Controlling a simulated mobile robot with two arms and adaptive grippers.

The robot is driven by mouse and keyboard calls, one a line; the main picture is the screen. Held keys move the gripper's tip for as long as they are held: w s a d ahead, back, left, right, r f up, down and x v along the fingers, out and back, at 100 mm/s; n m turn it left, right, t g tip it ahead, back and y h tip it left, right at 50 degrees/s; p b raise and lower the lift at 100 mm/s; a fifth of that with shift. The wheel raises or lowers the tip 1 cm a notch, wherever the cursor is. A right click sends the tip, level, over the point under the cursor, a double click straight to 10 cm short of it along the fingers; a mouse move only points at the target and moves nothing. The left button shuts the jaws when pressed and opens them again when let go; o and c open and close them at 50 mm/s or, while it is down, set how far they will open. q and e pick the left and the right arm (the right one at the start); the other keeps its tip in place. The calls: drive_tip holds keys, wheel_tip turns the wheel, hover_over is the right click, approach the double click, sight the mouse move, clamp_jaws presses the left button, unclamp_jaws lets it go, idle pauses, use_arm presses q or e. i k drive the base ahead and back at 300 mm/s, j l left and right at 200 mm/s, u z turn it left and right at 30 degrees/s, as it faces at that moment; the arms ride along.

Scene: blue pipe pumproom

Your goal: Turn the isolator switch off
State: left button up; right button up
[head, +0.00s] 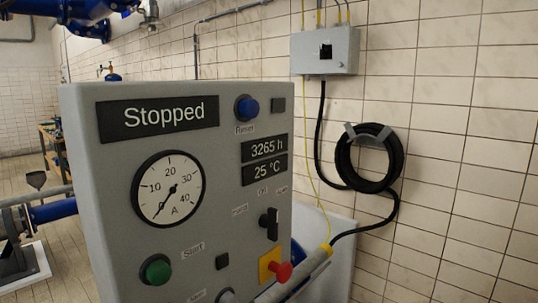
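A grey box (325,51) is mounted on the tiled wall at the upper right, with a small black square part (326,51) on its front. The part's handle position is too small to read. A grey control panel (225,200) stands close in front. It has a black rotary switch (269,224) with its handle roughly upright, among small labels I cannot read clearly. A red knob (281,271) sits on a yellow plate (267,262) below it. No label naming the isolator is readable.
The panel shows a "Stopped" display (158,114), a gauge (168,188) with its needle near zero, a blue button (247,107) and a green button (156,270). A black cable coil (369,158) hangs on the wall below the box. The panel blocks much of the view behind it.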

sight(324, 52)
drive_tip(key=i+l+u, duration=0.15)
drive_tip(key=u, duration=0.2)
drive_tip(key=i+l+u, duration=0.1)
drive_tip(key=u, duration=0.25)
drive_tip(key=i+l+u, duration=0.1)
drive_tip(key=l+u, duration=0.25)
drive_tip(key=j, duration=0.1)
